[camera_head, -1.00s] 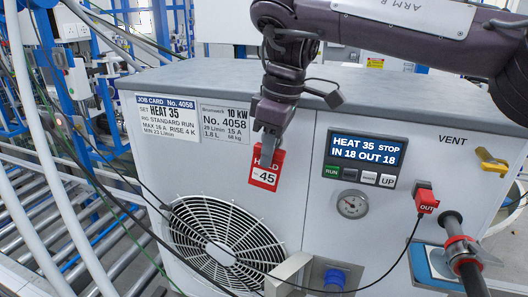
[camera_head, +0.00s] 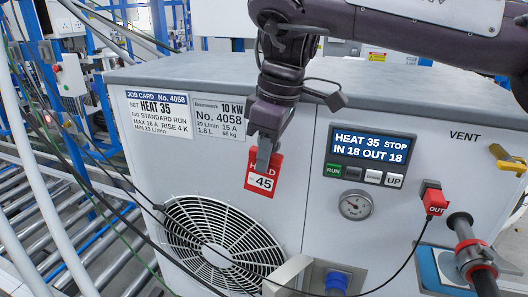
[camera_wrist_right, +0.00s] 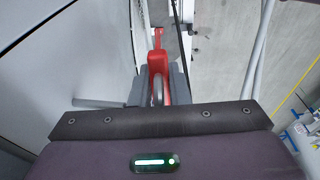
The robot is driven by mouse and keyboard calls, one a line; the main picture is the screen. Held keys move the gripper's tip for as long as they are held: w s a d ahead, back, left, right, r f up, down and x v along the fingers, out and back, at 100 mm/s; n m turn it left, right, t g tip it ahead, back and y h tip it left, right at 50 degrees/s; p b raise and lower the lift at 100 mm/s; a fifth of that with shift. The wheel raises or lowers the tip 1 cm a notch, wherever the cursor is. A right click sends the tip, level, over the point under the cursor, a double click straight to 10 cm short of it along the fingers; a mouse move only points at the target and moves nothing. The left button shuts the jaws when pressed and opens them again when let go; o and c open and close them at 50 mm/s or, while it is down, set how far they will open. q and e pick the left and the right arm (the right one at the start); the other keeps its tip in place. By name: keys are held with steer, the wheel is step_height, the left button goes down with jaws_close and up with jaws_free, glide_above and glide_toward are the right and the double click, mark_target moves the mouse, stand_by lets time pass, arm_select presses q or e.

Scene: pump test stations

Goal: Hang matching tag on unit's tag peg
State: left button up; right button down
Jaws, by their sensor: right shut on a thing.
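My right gripper (camera_head: 264,158) is shut on a red tag (camera_head: 261,184) with a white field reading "45"; the word above it is partly covered by the fingers. The tag hangs in front of the unit's pale front panel (camera_head: 300,150), above and right of the fan grille. In the right wrist view the red tag (camera_wrist_right: 158,62) shows edge-on between the grey fingers. A short grey rod (camera_wrist_right: 98,103) stands out from the panel there, left of the fingers; I cannot tell if it is the tag peg. My left gripper is not in view.
The unit carries a job card (camera_head: 158,113) reading "HEAT 35", No. 4058, and a display (camera_head: 368,149) reading "HEAT 35 STOP". Dark cables cross the fan grille (camera_head: 218,245).

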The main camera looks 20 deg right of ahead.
steer(key=shift+s+f, duration=0.1)
steer(key=shift+f, duration=0.35)
steer(key=shift+s+a+b, duration=0.15)
steer(key=shift+b, duration=0.2)
steer(key=shift+s+a+r, duration=0.1)
steer(key=shift+s+a, duration=0.3)
steer(key=shift+s, duration=0.2)
steer(key=shift+s+a, duration=0.4)
steer(key=shift+s, duration=0.15)
